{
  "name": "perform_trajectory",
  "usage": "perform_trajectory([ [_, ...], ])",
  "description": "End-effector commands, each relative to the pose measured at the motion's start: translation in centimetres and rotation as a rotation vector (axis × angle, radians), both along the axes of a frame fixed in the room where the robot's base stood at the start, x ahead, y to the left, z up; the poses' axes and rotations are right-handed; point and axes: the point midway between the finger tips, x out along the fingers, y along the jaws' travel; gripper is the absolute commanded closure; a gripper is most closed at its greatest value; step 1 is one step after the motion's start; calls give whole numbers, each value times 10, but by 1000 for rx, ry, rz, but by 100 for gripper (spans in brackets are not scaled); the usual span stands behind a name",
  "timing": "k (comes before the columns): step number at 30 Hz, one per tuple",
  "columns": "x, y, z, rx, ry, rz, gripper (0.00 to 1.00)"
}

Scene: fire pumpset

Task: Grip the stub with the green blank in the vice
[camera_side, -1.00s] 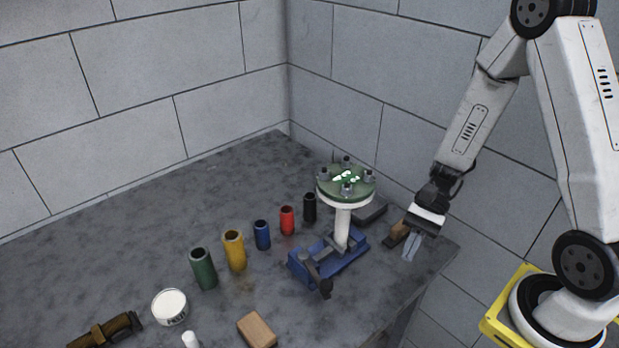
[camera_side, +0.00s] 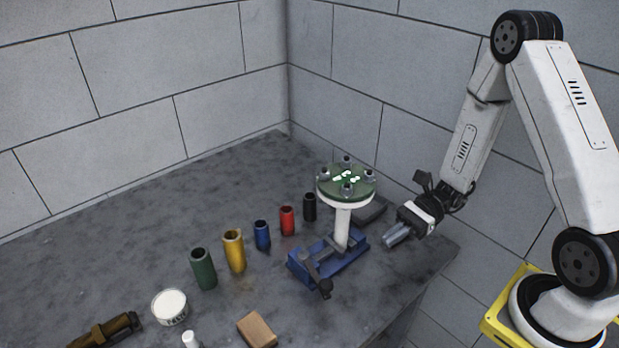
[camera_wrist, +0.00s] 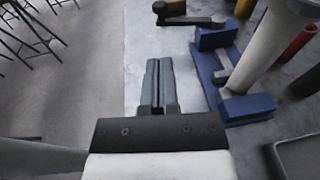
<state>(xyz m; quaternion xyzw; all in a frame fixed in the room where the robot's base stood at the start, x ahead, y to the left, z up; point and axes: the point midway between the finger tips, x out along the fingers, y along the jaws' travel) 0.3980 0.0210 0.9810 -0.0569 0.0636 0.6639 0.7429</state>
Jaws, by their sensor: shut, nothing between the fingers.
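The white stub (camera_side: 342,228) stands upright in the blue vice (camera_side: 327,264). The green blank (camera_side: 345,184) lies on the stub's wide flange, with several grey bolts or nuts around its edge and small bright pieces at its middle. My gripper (camera_side: 390,240) is to the right of the stub and vice, apart from both, low over the bench, pointing left; its fingers are shut and empty.
Green (camera_side: 203,268), yellow (camera_side: 234,250), blue (camera_side: 262,235), red (camera_side: 287,220) and black (camera_side: 310,207) cups stand in a row left of the vice. A dark flat box (camera_side: 371,210) sits behind the stub.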

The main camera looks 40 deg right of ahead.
Motion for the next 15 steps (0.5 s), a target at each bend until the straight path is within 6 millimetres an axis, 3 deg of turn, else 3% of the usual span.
perform_trajectory([
  [15,5,58,-10,-1,2,5,100],
])
